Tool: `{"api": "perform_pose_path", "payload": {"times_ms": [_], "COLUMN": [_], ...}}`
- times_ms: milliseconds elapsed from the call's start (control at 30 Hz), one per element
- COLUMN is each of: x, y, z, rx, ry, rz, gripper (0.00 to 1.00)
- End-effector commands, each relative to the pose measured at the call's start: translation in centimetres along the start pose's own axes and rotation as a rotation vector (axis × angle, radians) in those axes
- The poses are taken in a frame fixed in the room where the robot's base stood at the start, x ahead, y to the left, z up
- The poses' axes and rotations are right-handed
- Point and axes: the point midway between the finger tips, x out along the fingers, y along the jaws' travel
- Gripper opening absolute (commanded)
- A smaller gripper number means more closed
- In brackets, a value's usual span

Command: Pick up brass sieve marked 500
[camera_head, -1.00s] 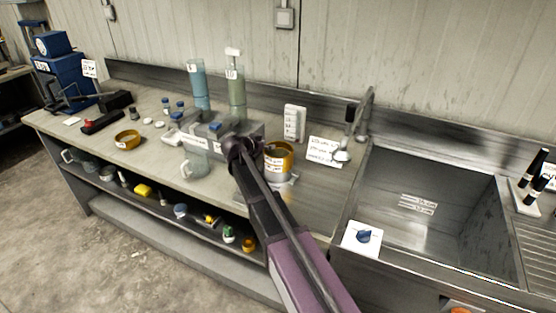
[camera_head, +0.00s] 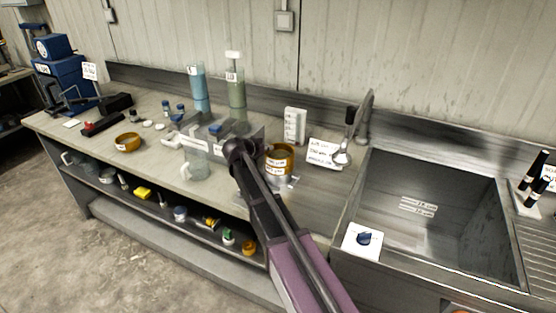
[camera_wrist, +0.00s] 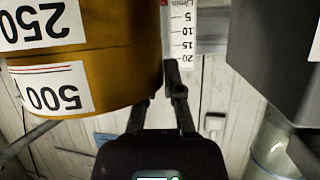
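A stack of brass sieves (camera_head: 281,157) stands on the counter just right of my wrist in the head view. In the wrist view, which looks upside down, the sieve marked 500 (camera_wrist: 112,92) fills the left side and adjoins the one marked 250 (camera_wrist: 110,22). My gripper (camera_wrist: 163,88) is beside the right edge of the 500 sieve. Its two dark fingers are apart. The left finger's tip is hidden at the sieve's edge; the right finger shows outside it, with a thin gap. I see no firm hold on the sieve. My arm hides the fingertips in the head view.
A grey box (camera_wrist: 275,50) is close on the right in the wrist view. A clear jug (camera_head: 196,168) stands left of my wrist. A white card (camera_head: 324,152) and the sink (camera_head: 440,215) lie right of the stack. Another brass dish (camera_head: 127,142) sits far left.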

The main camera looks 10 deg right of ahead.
Motion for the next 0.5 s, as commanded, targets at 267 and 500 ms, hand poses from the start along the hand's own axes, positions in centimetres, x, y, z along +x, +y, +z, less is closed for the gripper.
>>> {"api": "perform_pose_path", "payload": {"times_ms": [267, 500], "x": [0.02, -0.16], "y": [0.00, 0.01], "z": [-0.03, -0.43], "rx": [-0.001, -0.001], "ry": [0.001, 0.001], "rz": [0.000, 0.000], "gripper": [0.00, 0.00]}}
